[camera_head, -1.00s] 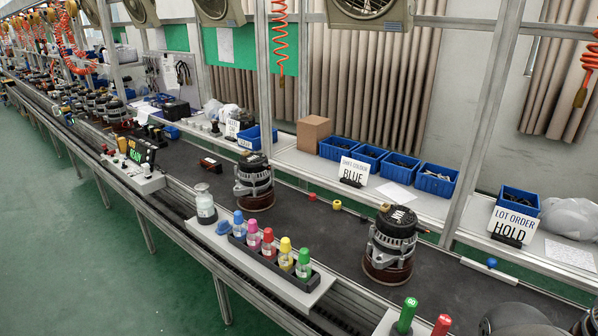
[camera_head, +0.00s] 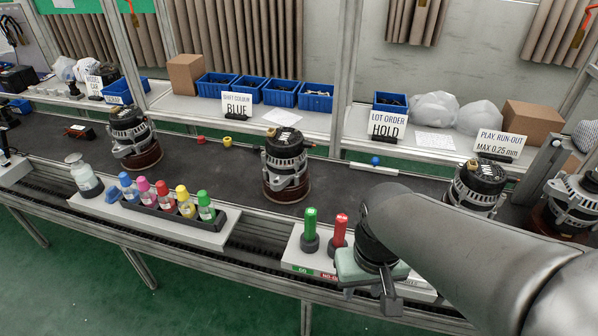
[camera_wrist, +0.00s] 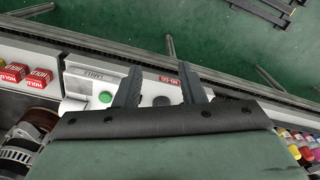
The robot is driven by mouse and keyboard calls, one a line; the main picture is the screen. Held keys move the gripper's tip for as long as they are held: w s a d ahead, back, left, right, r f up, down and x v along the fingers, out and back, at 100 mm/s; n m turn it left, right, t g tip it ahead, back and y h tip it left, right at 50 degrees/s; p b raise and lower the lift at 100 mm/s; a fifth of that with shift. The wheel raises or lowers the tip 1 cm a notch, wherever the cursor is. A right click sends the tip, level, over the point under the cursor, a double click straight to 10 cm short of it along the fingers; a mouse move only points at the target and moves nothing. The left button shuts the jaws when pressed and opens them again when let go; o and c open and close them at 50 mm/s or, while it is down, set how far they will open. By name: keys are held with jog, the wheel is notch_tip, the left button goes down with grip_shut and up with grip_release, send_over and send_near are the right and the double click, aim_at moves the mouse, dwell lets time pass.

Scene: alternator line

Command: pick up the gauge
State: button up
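In the head view, a green-handled gauge (camera_head: 310,230) and a red-handled gauge (camera_head: 340,232) stand upright in dark bases on a white stand (camera_head: 293,258) labelled GO and NO-GO. Which one is meant cannot be told. My gripper (camera_head: 368,288) is just right of the red handle, pointing down, and hides part of the stand. In the wrist view my gripper (camera_wrist: 160,80) has its two fingers apart, with no gauge held between them.
A black rack (camera_head: 222,215) of coloured bottles is left of the stand. An alternator (camera_head: 286,165) stands on the dark conveyor behind it, and another (camera_head: 475,188) is behind my arm. Red HOLD blocks (camera_wrist: 12,73) lie beside the stand in the wrist view.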

dwell(0.3)
jog(key=o, duration=0.3)
